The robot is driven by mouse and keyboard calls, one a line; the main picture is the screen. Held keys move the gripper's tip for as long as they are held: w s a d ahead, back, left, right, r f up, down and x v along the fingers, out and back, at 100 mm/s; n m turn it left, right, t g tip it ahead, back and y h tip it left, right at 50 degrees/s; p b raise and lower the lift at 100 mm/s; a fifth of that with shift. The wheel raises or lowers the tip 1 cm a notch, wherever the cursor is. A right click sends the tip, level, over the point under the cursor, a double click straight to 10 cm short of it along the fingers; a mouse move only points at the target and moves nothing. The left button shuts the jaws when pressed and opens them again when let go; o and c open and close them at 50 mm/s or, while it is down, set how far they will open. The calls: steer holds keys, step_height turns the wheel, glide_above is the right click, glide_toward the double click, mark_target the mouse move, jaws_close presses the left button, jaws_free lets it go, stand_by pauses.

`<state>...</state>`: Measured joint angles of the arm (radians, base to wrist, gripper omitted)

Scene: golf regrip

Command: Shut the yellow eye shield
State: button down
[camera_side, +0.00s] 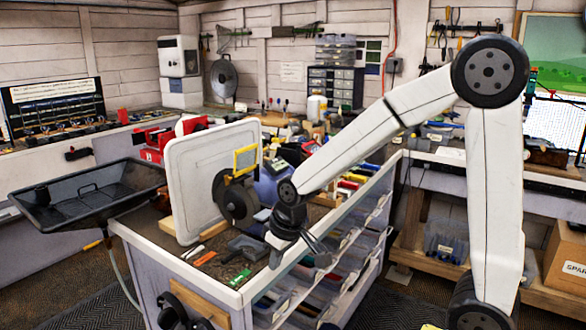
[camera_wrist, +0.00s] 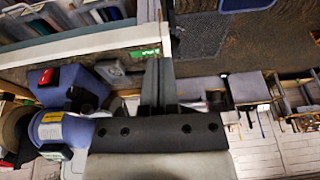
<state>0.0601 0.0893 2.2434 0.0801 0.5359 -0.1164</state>
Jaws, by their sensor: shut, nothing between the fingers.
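The yellow eye shield (camera_side: 245,159) is a small yellow-rimmed frame in the side view. It stands upright above the dark wheel (camera_side: 237,203) of the bench grinder. The blue body of the grinder (camera_side: 268,186) is partly behind my arm. It also shows at the left of the wrist view (camera_wrist: 60,129), where I cannot make out the shield. My gripper (camera_side: 322,249) is shut and empty, pointing down by the bench's right edge, right of and lower than the shield. In the wrist view its fingers (camera_wrist: 157,75) are together.
A white panel (camera_side: 208,175) stands upright behind and left of the wheel. Small tools and a green piece (camera_side: 240,277) lie on the bench's front. Bins of parts (camera_side: 330,270) line its right side. A black tray (camera_side: 90,195) hangs at the left.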

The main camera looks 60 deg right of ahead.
steer(key=w+d+r+t+y, duration=0.1)
steer(key=w+d+r, duration=0.2)
steer(key=w+r, duration=0.5)
steer(key=w+d+r+t, duration=0.1)
steer(key=w+d+r, duration=0.2)
steer(key=w+r, duration=0.45)
steer(key=w+d+r+h, duration=0.1)
steer(key=w+d+r, duration=0.3)
steer(key=d+r, duration=0.4)
step_height(320, 180, up, 4)
steer(key=shift+w+d+r, duration=0.1)
steer(key=shift+w+d, duration=0.2)
steer(key=shift+w, duration=0.05)
steer(key=shift+w, duration=0.1)
glide_above(244, 167)
steer(key=shift+t, duration=0.3)
steer(key=shift+w+d+f, duration=0.1)
steer(key=shift+w+f, duration=0.05)
steer(key=shift+f, duration=4.55)
